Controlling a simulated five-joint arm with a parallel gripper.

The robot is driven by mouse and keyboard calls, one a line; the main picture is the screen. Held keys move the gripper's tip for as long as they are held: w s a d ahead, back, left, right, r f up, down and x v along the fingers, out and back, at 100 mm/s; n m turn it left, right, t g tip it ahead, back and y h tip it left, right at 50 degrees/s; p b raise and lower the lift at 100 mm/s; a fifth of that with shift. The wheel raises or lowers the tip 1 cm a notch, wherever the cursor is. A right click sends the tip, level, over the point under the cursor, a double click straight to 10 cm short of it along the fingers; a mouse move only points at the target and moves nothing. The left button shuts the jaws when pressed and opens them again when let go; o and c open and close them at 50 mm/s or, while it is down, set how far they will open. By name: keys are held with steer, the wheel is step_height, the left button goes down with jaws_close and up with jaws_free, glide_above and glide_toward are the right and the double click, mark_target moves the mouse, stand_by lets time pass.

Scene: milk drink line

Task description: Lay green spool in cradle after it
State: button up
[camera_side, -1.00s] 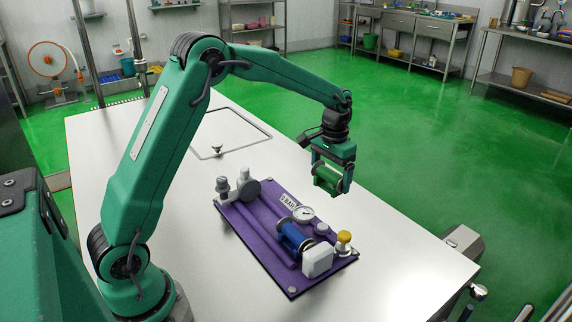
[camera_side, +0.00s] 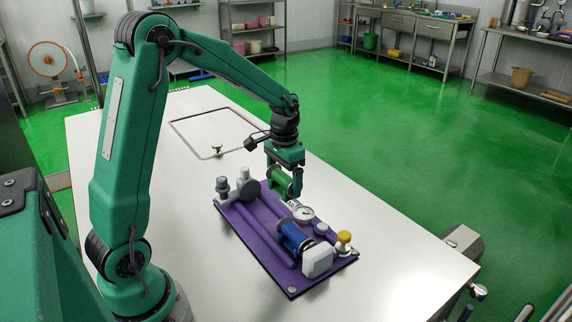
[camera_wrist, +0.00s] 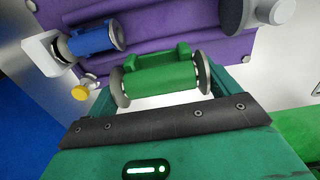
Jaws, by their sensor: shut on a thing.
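The green spool (camera_side: 279,180) is held between the jaws of my gripper (camera_side: 283,181), above the far edge of the purple board (camera_side: 262,236). In the wrist view the spool (camera_wrist: 160,78) lies crosswise between my two fingers, with grey flanges at its ends. The blue spool (camera_side: 294,238) sits on the board beside a white block (camera_side: 318,261); it also shows in the wrist view (camera_wrist: 92,40). A grey round fitting (camera_side: 248,190) stands at the board's left end. I cannot clearly tell where an empty cradle is; my gripper hides part of the board.
A round gauge (camera_side: 303,213) and a yellow knob (camera_side: 344,237) stand up from the board. A rectangular outline (camera_side: 213,130) with a small dark fitting (camera_side: 217,150) is farther back on the white table (camera_side: 400,270). The table's right side is clear.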

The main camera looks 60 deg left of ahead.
steer(key=s+a, duration=0.2)
steer(key=s, duration=0.2)
glide_above(269, 220)
steer(key=shift+f, duration=4.3)
steer(key=shift+f, duration=0.1)
steer(key=o, duration=1.1)
step_height(269, 220, up, 12)
steer(key=shift+s+r, duration=0.1)
steer(key=shift+r, duration=0.05)
steer(key=shift+d, duration=0.1)
